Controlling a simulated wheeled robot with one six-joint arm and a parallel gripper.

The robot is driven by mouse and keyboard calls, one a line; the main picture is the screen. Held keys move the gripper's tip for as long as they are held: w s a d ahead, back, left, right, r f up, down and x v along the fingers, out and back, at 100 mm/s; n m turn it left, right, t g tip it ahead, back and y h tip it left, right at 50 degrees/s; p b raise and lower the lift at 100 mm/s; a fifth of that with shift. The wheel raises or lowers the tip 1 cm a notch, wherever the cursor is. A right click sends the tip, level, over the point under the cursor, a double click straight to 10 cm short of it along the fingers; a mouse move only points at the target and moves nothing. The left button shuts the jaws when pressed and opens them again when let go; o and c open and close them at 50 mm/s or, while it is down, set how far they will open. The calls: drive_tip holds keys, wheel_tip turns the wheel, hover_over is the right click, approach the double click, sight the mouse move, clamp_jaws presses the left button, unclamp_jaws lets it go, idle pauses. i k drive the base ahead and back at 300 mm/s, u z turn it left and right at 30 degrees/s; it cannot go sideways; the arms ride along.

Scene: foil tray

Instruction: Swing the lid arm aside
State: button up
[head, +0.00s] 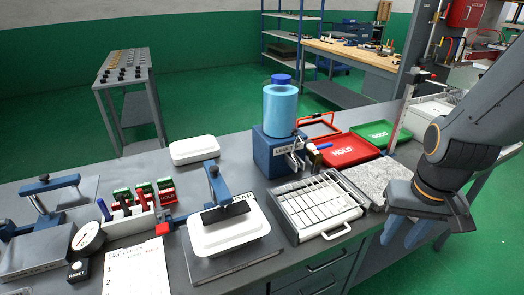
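A blue lid arm (218,190) with a knobbed screw stands over a white lidded tray (205,240). Its dark pad (222,214) rests on or just above the lid; I cannot tell which. The tray sits on a grey base plate (235,268). My gripper (405,232) is at the far right, past the bench's right part, well apart from the lid arm. Its two blue fingers point down with a gap between them and nothing visible in it.
A wire rack tray (347,226) lies between the lid arm and my gripper. Behind it stand a blue-capped bottle on a leak tester (275,150), a red HOLD tray (348,150) and a green tray (377,134). A dial gauge (88,238) and another blue-framed fixture (45,188) are at left.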

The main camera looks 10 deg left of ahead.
sight(224, 198)
drive_tip(key=z, duration=0.7)
drive_tip(key=k, duration=0.5)
drive_tip(key=u, duration=1.4)
drive_tip(key=i, duration=0.5)
